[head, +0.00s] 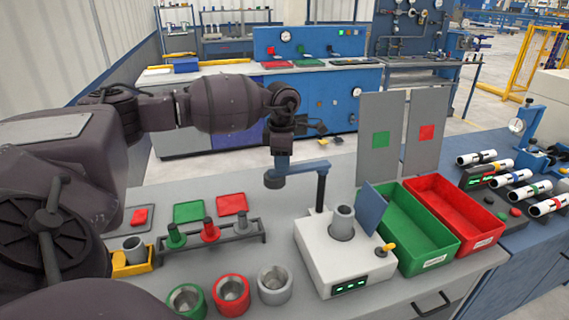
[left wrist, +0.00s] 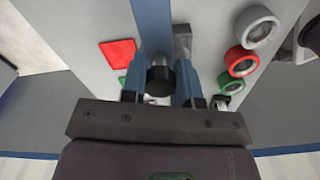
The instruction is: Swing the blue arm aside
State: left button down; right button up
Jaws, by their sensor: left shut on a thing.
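The blue arm (head: 308,167) is a flat bar on top of a dark post at the back of a white machine (head: 322,262). It reaches left from the post, clear of the grey upright cylinder (head: 342,224) on the machine. My left gripper (head: 281,172) is at the arm's free end. In the left wrist view, its blue fingers (left wrist: 160,82) are shut on the dark knob (left wrist: 160,74) under the blue bar (left wrist: 153,25). The fingertips are small and partly hidden in the head view. My right gripper is not in view.
A green bin (head: 452,247) and a red bin (head: 483,222) stand right of the machine. Left are a rack (head: 245,238) with coloured pieces and green, red and grey rings (head: 274,285). Two upright grey panels (head: 382,110) stand behind the bins.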

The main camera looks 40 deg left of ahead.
pick_arm(q)
jog(key=shift+w+a+r, duration=0.1)
jog(key=shift+r, duration=0.05)
jog(key=c, duration=1.1)
grip_release()
jog(key=shift+o, duration=1.2)
notch_tip(320, 180, up, 11)
jog(key=shift+f, duration=0.2)
